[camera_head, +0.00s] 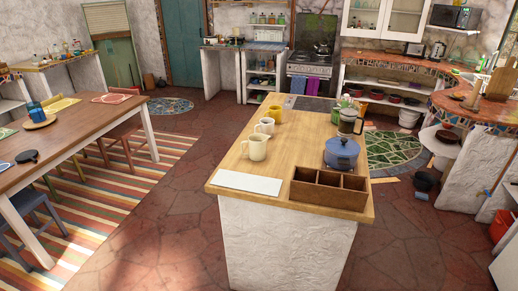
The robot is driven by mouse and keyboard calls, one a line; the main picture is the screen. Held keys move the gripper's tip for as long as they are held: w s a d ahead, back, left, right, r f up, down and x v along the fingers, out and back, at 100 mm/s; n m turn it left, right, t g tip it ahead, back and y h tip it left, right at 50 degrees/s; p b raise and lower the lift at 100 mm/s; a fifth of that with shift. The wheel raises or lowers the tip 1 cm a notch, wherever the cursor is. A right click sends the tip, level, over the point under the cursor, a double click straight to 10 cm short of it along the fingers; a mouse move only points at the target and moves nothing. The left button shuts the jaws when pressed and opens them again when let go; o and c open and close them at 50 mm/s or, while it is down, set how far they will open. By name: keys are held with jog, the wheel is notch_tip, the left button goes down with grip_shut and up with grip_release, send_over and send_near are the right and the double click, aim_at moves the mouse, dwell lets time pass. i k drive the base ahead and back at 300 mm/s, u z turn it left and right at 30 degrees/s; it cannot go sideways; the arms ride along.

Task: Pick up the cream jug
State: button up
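Two cream-coloured vessels with handles stand upright on the wooden island top. The nearer, larger cream vessel (257,148) stands left of the middle, its handle towards the left. The smaller cream vessel (267,125) is just behind it. I cannot tell for certain which one is the cream jug. A yellow mug (275,113) stands behind them. My gripper is not in view.
The island top (295,145) is clear between the vessels and the blue pot (341,153). A French press (348,122) stands behind the pot. A divided wooden box (328,189) and a white board (247,183) lie along the front edge. A dining table (80,118) is at left.

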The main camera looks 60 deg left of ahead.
aim_at(257, 141)
jog(key=u, duration=2.55)
jog(key=i, duration=1)
jog(key=u, duration=0.1)
